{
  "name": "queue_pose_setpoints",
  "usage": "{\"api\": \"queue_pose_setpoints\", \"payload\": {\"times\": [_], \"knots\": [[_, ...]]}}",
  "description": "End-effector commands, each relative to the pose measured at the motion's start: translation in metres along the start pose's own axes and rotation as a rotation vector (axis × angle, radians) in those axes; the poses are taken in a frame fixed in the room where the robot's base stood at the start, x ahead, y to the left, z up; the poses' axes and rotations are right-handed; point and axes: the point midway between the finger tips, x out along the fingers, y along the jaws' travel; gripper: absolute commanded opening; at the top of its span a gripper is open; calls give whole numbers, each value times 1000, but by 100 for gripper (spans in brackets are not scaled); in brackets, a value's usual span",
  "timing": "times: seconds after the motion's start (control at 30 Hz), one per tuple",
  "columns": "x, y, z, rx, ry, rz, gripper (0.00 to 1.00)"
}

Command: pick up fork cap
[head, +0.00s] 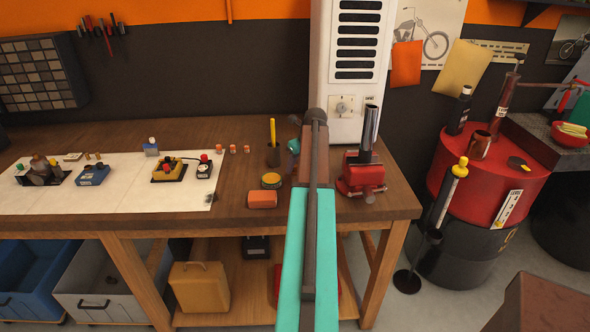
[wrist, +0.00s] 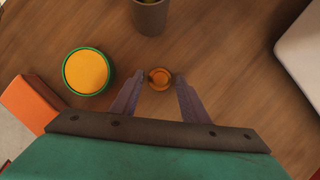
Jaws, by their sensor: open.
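The fork cap appears to be the small round orange-gold piece (wrist: 160,78) lying on the wooden bench in the wrist view. My gripper (wrist: 159,86) is open, with one finger to each side of this cap and the cap between the tips. I cannot tell how high the tips are above the bench, and I see no contact. In the head view my arm hides the cap, and my fingers cannot be made out there.
A green-rimmed yellow tin (wrist: 87,71) and an orange block (wrist: 30,102) lie left of my gripper. A dark cup (wrist: 149,14) stands beyond it. A red vise (head: 362,178) holding an upright tube (head: 369,128) stands right of my arm. A white cabinet (head: 349,70) stands behind.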

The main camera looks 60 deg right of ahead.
Motion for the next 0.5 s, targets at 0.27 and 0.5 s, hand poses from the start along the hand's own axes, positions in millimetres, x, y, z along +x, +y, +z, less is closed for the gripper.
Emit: {"api": "queue_pose_setpoints", "payload": {"times": [0.27, 0.5], "knots": [[0, 0, 0, 0, 0, 0, 41], [0, 0, 0, 1, 0, 0, 36]]}}
